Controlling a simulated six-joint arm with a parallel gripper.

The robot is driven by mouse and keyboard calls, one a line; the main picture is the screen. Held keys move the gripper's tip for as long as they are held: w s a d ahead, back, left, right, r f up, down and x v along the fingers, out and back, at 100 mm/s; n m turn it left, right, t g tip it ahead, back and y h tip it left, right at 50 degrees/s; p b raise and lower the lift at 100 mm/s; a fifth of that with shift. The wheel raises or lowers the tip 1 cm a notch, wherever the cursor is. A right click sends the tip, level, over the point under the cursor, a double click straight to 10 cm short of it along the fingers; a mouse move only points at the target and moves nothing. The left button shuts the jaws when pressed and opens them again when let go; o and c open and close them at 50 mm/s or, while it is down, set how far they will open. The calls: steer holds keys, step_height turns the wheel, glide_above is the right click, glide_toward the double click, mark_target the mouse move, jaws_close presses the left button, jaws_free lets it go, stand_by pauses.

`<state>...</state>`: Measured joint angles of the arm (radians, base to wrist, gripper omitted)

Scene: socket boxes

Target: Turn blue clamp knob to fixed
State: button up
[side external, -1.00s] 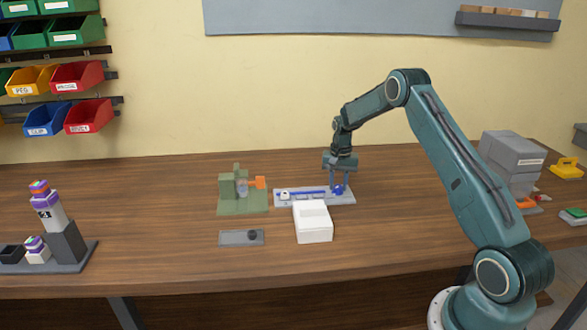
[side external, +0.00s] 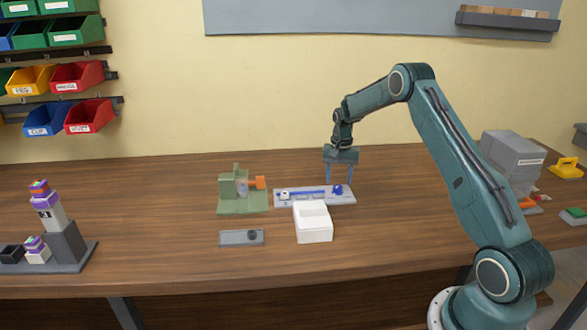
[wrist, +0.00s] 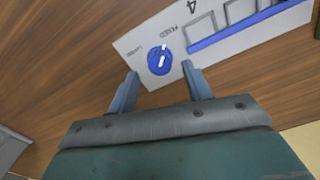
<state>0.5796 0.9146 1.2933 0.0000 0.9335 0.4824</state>
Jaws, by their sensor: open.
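The blue clamp knob (side external: 338,189) sits at the right end of a light grey panel (side external: 300,200). In the wrist view the knob (wrist: 155,65) carries a white pointer mark aimed at the upper label, which seems to read "FIXED". A second small label, hard to read, lies to its left. My gripper (side external: 340,178) is above the knob in the side view, pointing down. In the wrist view its two fingers (wrist: 160,72) are spread apart near the knob, empty and not touching it.
A green fixture with an orange part (side external: 243,205) stands to the left. A grey plate (side external: 232,238) lies in front of it. Bare wood lies behind and right of the panel.

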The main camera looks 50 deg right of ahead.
mark_target(337, 187)
step_height(337, 187, up, 11)
steer(key=shift+r, duration=0.2)
stand_by(0.3)
steer(key=s+a+r+n+t, duration=0.1)
steer(key=s+a+r+n, duration=0.3)
steer(key=a+r, duration=0.5)
steer(key=s+a+r+n+t, duration=0.2)
steer(key=s+a+r, duration=0.45)
steer(key=a, duration=0.45)
steer(key=s+a+f+n+t, duration=0.1)
steer(key=s+a+n, duration=0.2)
steer(key=s, duration=0.7)
steer(key=s+a+f+n+t, duration=0.1)
steer(key=s+a+n, duration=0.2)
steer(key=s+a, duration=0.5)
steer(key=shift+s+a+t, duration=0.3)
steer(key=shift+s, duration=0.65)
